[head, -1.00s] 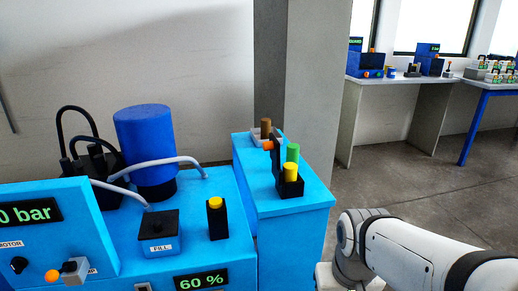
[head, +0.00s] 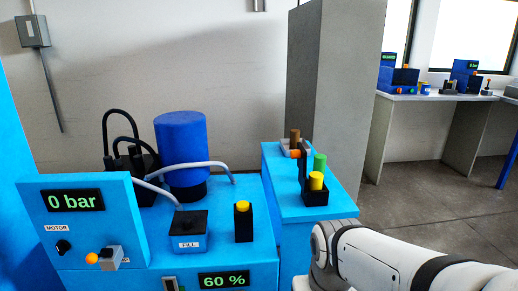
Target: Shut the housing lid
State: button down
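On the blue cabinet (head: 322,211) right of centre, a dark upright plate (head: 304,174) with an orange knob (head: 285,147) stands on edge; it looks like the open housing lid, though no label confirms this. A brown cylinder (head: 295,139) stands beside it at the back, in or behind a small grey box that is partly hidden. In front, a black rack holds a green cylinder (head: 319,163) and a yellow-topped one (head: 316,182). My white arm enters at the lower right, in front of the cabinet. My gripper is outside the picture.
The blue machine at left has a 0 bar panel (head: 85,230), a FILL box (head: 188,228), a yellow-capped black post (head: 243,221), and a blue cylinder (head: 182,150) with grey hoses. A grey pillar (head: 328,105) stands behind the cabinet. The floor at right is free.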

aim_at(300, 154)
jog(key=z, duration=0.05)
jog(key=i, duration=1)
jog(key=u, duration=0.05)
